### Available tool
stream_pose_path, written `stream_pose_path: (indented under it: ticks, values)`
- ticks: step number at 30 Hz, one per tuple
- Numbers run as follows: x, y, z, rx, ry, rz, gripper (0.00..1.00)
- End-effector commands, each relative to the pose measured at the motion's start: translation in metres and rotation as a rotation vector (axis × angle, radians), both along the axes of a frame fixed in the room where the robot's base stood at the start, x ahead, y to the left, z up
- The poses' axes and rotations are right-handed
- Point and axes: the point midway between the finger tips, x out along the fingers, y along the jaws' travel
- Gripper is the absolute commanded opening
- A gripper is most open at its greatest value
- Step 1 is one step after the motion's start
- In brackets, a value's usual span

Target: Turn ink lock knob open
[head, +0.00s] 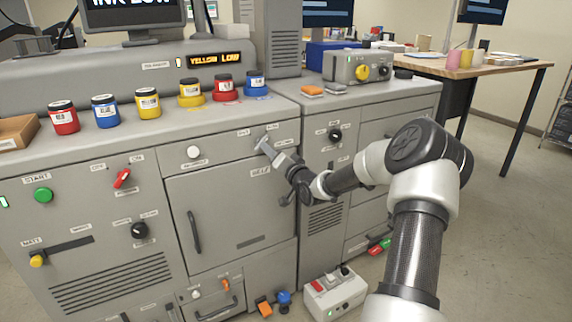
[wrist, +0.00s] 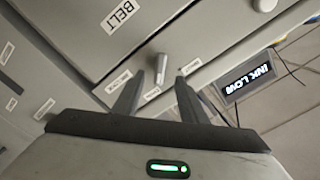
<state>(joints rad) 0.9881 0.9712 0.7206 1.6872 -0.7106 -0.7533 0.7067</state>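My gripper (head: 266,146) is at the machine's upper front panel, right of a white round button. In the wrist view my gripper (wrist: 160,82) is open, with its two fingers apart. A small grey knob (wrist: 160,68) stands between or just beyond the fingertips, with small labels on either side. I cannot read these labels or see clear contact; in the head view the gripper hides this knob. Black round knobs show on the left front (head: 139,230) and the right cabinet (head: 335,134). No readable label tells which knob is the ink lock.
Ink jars (head: 149,103) in red, blue and yellow stand on the machine top. A display (head: 214,58) reads "YELLOW LOW". A red lever (head: 122,178) and green start button (head: 43,195) are on the left front. A white box (head: 335,294) stands on the floor below my arm.

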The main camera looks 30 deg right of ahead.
Motion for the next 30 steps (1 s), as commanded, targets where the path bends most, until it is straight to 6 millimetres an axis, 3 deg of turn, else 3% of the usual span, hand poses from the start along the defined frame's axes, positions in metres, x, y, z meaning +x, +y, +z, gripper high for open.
stream_pose_path:
  ticks: [6,12,18,30]
  values:
    - [-0.056,-0.003,0.001,0.000,0.003,-0.001,0.39]
    - [-0.093,-0.004,0.000,-0.001,0.002,-0.001,0.39]
    - [-0.110,-0.004,0.000,0.001,0.001,0.000,0.39]
    - [-0.111,-0.004,-0.001,0.000,0.001,0.001,0.39]
